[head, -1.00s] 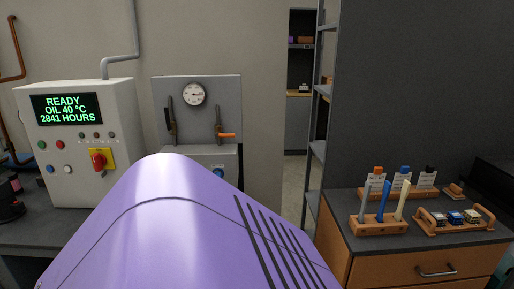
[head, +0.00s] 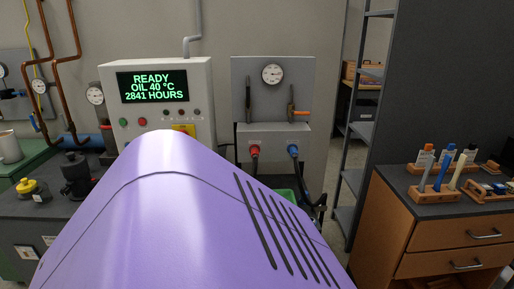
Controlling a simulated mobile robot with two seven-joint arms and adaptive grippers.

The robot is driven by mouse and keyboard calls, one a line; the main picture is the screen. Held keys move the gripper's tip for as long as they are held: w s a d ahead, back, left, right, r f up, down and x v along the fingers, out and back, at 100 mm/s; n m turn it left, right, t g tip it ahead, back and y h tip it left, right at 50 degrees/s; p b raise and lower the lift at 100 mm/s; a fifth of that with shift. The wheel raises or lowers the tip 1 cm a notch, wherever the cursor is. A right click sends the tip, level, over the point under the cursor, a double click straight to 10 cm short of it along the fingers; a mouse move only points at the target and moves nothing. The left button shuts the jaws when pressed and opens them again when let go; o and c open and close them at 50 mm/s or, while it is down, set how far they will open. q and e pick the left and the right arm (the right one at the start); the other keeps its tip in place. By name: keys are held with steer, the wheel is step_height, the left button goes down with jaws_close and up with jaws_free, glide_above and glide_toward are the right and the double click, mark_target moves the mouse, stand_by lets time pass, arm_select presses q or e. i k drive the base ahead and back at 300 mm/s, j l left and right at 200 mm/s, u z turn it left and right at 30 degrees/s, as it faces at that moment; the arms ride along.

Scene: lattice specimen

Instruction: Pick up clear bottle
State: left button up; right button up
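I cannot make out a clear bottle for certain. Neither of my grippers is in view. A large purple panel of mine covers the lower middle and hides what lies behind it.
A wooden drawer cabinet (head: 425,233) with a dark top stands at the right, beside a grey shelf unit (head: 352,195). A control box (head: 195,112) reads READY. A dark bench (head: 60,205) at the left holds a yellow-and-black item (head: 33,190). Floor shows between wall and shelves.

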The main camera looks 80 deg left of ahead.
mark_target(43, 195)
steer(key=k+z, duration=0.55)
steer(key=z, duration=0.15)
steer(key=k+l+z, duration=0.15)
steer(key=k+z, duration=0.2)
steer(key=k+j+z, duration=0.2)
steer(key=k+z, duration=0.65)
steer(key=k+j+u, duration=0.1)
steer(key=u, duration=3.1)
